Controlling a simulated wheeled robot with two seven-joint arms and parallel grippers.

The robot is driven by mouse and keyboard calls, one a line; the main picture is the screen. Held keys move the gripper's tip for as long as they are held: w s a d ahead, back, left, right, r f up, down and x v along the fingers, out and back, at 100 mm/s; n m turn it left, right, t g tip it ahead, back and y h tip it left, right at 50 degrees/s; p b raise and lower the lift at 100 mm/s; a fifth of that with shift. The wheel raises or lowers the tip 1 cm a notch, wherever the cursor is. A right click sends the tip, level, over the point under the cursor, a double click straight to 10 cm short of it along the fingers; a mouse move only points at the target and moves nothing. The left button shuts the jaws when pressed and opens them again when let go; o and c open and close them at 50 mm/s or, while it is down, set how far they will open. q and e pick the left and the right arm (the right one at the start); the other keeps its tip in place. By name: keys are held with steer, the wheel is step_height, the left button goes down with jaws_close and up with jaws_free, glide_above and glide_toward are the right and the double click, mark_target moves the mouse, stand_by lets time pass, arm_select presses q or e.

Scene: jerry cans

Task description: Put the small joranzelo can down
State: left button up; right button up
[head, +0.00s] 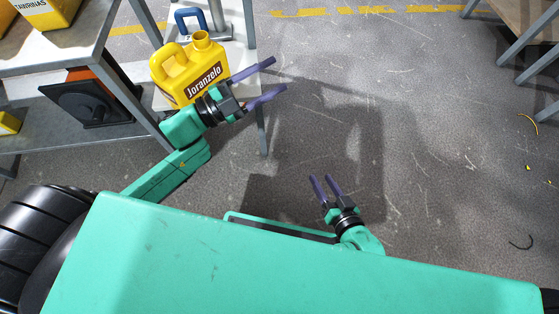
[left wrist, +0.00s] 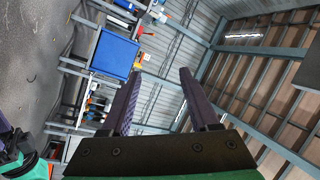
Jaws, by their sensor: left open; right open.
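A yellow can labelled Joranzelo (head: 190,70) stands upright on a light stand (head: 238,57) at the upper left of the head view. My left gripper (head: 267,80) is open and empty, in front of the can and to its right in the picture. Its fingers point away from the can. In the left wrist view, nothing shows between the fingers (left wrist: 157,88). My right gripper (head: 325,182) is open and empty above the bare floor, near my body. The can does not show in the left wrist view.
A grey metal shelf (head: 62,58) at the left holds other yellow containers (head: 46,12) and a dark object with an orange part (head: 88,100). A blue handle (head: 190,17) shows behind the can. The floor (head: 430,170) at the right is mostly clear. A wooden-topped table (head: 525,25) stands at the upper right.

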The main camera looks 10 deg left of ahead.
arm_select(q)
steer(key=s+d+f+n+y, duration=0.1)
steer(key=s+f+n+y, duration=0.2)
steer(key=f+n, duration=0.3)
steer(key=s+d+f+n+y, duration=0.2)
steer(key=s+f+n, duration=0.2)
steer(key=f+n, duration=0.3)
steer(key=s+d+f+n+g+y, duration=0.1)
steer(key=s+d+f+n+y, duration=0.1)
steer(key=f+n, duration=0.5)
step_height(320, 180, down, 4)
steer(key=s+y, duration=0.1)
steer(key=s, duration=0.1)
steer(key=shift+s+r+y, duration=0.25)
steer(key=shift+s+y, duration=0.05)
